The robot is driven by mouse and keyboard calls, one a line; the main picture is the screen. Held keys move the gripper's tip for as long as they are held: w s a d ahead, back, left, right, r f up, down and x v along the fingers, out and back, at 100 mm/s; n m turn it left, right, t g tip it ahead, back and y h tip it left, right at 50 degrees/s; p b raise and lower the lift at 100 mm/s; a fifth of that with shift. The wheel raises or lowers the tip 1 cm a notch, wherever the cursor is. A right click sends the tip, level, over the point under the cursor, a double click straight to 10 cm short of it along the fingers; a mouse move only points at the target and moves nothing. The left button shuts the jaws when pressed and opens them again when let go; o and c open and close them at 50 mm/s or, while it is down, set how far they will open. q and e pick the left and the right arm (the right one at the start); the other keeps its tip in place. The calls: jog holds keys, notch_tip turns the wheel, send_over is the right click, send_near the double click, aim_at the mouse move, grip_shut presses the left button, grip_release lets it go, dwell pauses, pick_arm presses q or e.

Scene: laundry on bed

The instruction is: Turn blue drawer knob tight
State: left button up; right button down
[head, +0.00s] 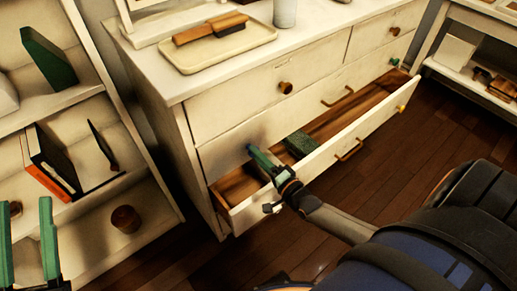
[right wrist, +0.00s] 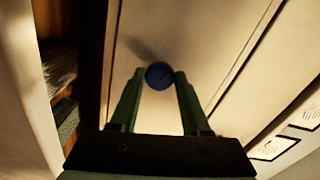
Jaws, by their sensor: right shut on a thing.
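The blue drawer knob (right wrist: 159,75) is round and sits on the pale drawer front (right wrist: 200,30). In the right wrist view it is between the two green fingertips of my right gripper (right wrist: 160,80), which is shut on it. In the head view my right gripper (head: 252,151) reaches the left part of the middle drawer front, and its fingers mostly hide the knob. My left gripper (head: 30,207) is at the lower left, its green fingers apart and empty, away from the dresser (head: 150,73).
The bottom drawer (head: 345,160) is pulled out below my right gripper, with a green item (head: 300,144) inside. A tray (head: 218,50) with brushes lies on top. An open shelf unit (head: 150,190) stands at left. Wooden floor (head: 420,140) is clear at right.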

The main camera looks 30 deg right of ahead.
pick_arm(q)
jog(key=s+r+m+h+b, duration=0.2)
jog(key=h, duration=0.1)
jog(key=s+m+h+b, duration=0.1)
jog(key=s+h, duration=0.1)
jog(key=shift+d+r, duration=0.4)
pick_arm(e)
jog(key=m, duration=1.1)
jog(key=shift+m, duration=0.4)
jog(key=shift+r, duration=0.1)
jog(key=shift+c, duration=1.8)
grip_release()
